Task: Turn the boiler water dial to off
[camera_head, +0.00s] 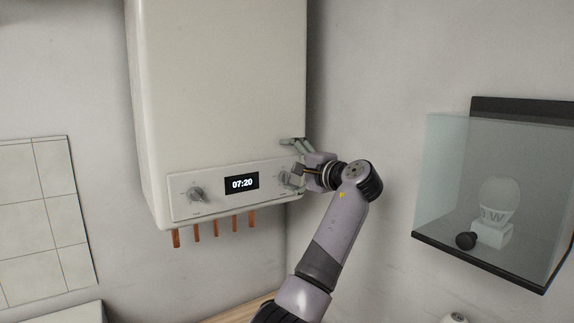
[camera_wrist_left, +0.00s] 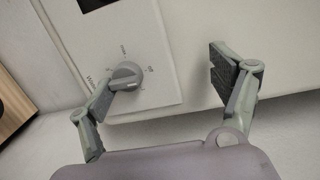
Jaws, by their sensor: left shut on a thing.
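The white boiler (camera_head: 220,80) hangs on the wall, with a control panel (camera_head: 215,199) along its lower front. The water dial (camera_head: 285,177) is at the panel's right end, partly hidden by my left gripper (camera_head: 291,163). In the left wrist view the grey round dial (camera_wrist_left: 126,75) has a raised grip bar and small labels around it; the exact pointer setting is hard to read. My left gripper (camera_wrist_left: 162,84) is on the dial: one finger meets its lower left edge, while the other stands well to the right over the boiler front.
Another dial (camera_head: 197,194) and a display (camera_head: 241,183) reading 07:20 are left on the panel. Copper pipes (camera_head: 214,228) hang below. A glass wall case (camera_head: 490,200) with a white bulb-like object is at right. Wall tiles (camera_head: 40,220) are at left.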

